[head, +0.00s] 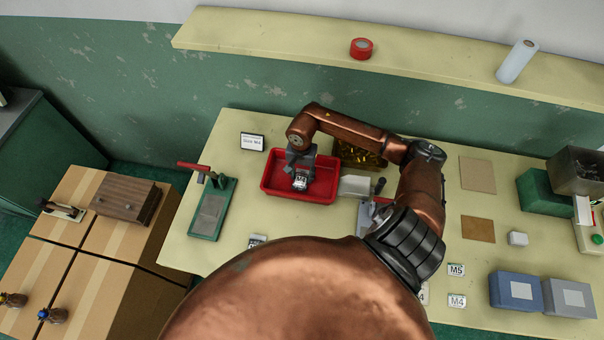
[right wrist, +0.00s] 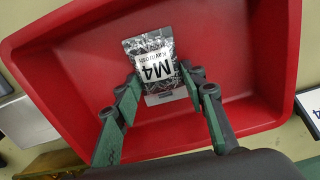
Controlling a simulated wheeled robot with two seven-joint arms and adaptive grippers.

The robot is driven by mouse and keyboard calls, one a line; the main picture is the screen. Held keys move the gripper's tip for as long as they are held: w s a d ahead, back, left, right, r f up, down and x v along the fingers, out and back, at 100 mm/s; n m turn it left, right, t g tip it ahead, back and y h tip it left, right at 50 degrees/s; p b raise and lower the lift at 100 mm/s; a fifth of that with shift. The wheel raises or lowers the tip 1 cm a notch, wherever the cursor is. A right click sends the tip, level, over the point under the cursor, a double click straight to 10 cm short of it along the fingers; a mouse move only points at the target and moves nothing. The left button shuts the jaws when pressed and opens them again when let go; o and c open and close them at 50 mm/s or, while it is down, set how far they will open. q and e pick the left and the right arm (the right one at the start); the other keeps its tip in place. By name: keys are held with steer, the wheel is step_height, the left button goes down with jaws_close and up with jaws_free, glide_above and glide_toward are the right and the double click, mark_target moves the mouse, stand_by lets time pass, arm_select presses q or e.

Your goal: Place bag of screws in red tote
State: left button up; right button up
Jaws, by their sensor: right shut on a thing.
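The red tote (head: 325,188) stands on the pale workbench, left of its middle. In the right wrist view my right gripper (right wrist: 163,88) is shut on a bag of screws (right wrist: 150,58), a small clear bag with a white label reading M4. The bag is within the tote's outline, above the red floor (right wrist: 230,60). Whether the bag touches the floor cannot be told. The bag also shows in the head view (head: 300,183). My left gripper is not in view.
A green tool with a red handle (head: 212,208) stands left of the tote. A bin of brass-coloured parts (head: 355,155) stands close behind its right side.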

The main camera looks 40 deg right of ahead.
mark_target(302, 176)
steer(key=shift+f, duration=0.2)
steer(key=o, duration=1.3)
steer(key=shift+r, duration=0.1)
steer(key=shift+r, duration=0.2)
step_height(302, 176, up, 12)
steer(key=shift+f+b, duration=0.1)
steer(key=shift+b, duration=0.7)
